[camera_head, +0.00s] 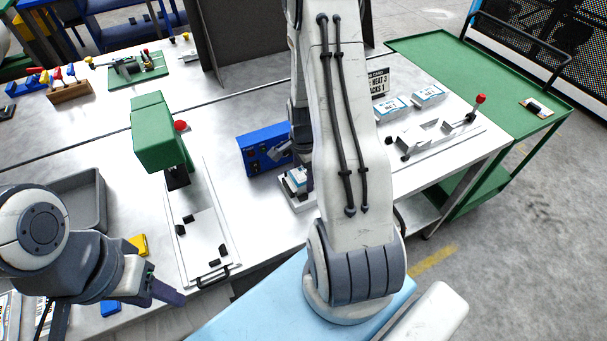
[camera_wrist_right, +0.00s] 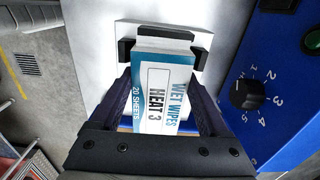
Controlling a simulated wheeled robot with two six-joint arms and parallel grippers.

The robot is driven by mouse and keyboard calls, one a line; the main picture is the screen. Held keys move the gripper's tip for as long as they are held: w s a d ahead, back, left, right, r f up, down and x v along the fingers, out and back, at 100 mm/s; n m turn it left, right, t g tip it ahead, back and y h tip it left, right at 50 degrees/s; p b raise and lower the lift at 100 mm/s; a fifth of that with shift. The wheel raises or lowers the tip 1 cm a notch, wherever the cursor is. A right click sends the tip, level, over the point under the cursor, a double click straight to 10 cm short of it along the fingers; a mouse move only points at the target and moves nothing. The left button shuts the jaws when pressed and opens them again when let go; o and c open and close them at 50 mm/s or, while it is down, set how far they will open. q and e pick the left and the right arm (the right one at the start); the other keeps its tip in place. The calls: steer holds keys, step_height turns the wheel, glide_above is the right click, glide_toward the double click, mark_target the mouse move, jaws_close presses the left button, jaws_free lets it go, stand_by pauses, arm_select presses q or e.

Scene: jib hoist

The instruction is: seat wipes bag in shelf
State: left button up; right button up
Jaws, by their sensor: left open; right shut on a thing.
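The wipes bag (camera_wrist_right: 163,88), a white and blue pack marked "WET WIPES HEAT 3", is between the fingers of my right gripper (camera_wrist_right: 165,105), which is shut on it. Its far end is at a black bracket (camera_wrist_right: 163,38) on a white plate (camera_wrist_right: 204,40); I cannot tell whether it is fully seated. In the head view the bag (camera_head: 296,178) shows low beside the blue box, and my right arm hides most of that gripper. I cannot tell for certain whether the bracketed plate is the shelf. My left gripper (camera_head: 150,288) is open and empty at lower left.
A blue control box (camera_head: 262,148) with a dial (camera_wrist_right: 248,94) stands close beside the bag. A green press (camera_head: 160,135) on a white base is to the left. A grey bin (camera_head: 80,190) is at left.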

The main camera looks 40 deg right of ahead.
steer(key=shift+f, duration=0.3)
steer(key=o, duration=1.2)
steer(key=shift+c, duration=0.2)
step_height(320, 180, up, 10)
steer(key=shift+r+b, duration=0.25)
steer(key=shift+b, duration=0.6)
steer(key=s+a+r+n, duration=0.2)
steer(key=a+r+n, duration=0.2)
steer(key=a+n, duration=0.5)
steer(key=s+a+r+n, duration=0.1)
steer(key=a+r+n, duration=0.3)
steer(key=a, duration=0.9)
steer(key=s+a+r+n, duration=0.1)
steer(key=s+a+n, duration=0.3)
steer(key=s+n, duration=0.2)
steer(key=s+a+r+n+y, duration=0.1)
steer(key=s+a+n, duration=0.4)
steer(key=s+n, duration=0.2)
steer(key=shift+s+n, duration=0.15)
steer(key=shift+n, duration=0.75)
